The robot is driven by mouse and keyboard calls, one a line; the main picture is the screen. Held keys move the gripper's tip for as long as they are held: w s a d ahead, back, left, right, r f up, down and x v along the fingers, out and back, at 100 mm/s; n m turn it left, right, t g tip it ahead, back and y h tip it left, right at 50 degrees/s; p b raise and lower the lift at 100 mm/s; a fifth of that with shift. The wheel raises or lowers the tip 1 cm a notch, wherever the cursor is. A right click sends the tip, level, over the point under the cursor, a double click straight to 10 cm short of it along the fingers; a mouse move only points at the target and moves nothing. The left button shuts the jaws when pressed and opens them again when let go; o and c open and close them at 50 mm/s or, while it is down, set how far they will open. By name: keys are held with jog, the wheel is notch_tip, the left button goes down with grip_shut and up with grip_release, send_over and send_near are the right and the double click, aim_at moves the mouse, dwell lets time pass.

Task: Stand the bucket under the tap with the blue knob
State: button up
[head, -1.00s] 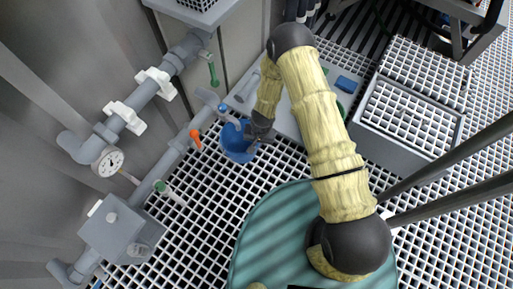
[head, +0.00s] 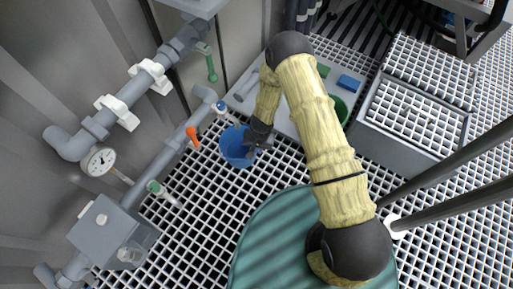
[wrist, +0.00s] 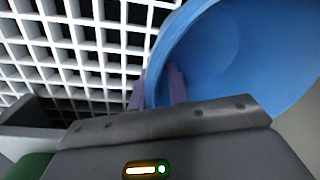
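The blue bucket (head: 233,149) is upright at the left edge of the grey plate, beside the wall pipe. My gripper (head: 254,148) is at its right rim. In the wrist view one finger is inside the bucket (wrist: 235,50) and one outside, with the wall pinched between them. The tap with the blue knob (head: 220,106) is just behind and left of the bucket, its pale spout reaching towards the far rim. I cannot tell whether the spout end is over the opening. The bucket's base is hidden, so contact with the floor is unclear.
A tap with an orange knob (head: 193,136) is left of the bucket, and one with a green knob (head: 155,187) is nearer. A green container (head: 338,108) and a blue block (head: 349,83) are right of my arm. White grating (head: 215,215) is clear in front.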

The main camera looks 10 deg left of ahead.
jog(key=shift+o, duration=0.5)
notch_tip(320, 180, up, 12)
jog(key=d+p, duration=0.1)
jog(key=p, duration=0.6)
jog(key=shift+p, duration=0.35)
jog(key=shift+r, duration=0.15)
jog(key=w+d+r+t, duration=0.1)
jog(key=d+r, duration=0.4)
jog(key=r, duration=0.6)
jog(key=w+d+r+t, duration=0.15)
jog(key=d+r, duration=0.35)
jog(key=r, duration=0.5)
jog(key=s+d+r+h, duration=0.1)
jog(key=s+d+r, duration=0.9)
jog(key=d+r, duration=0.2)
jog(key=shift+v, duration=1.1)
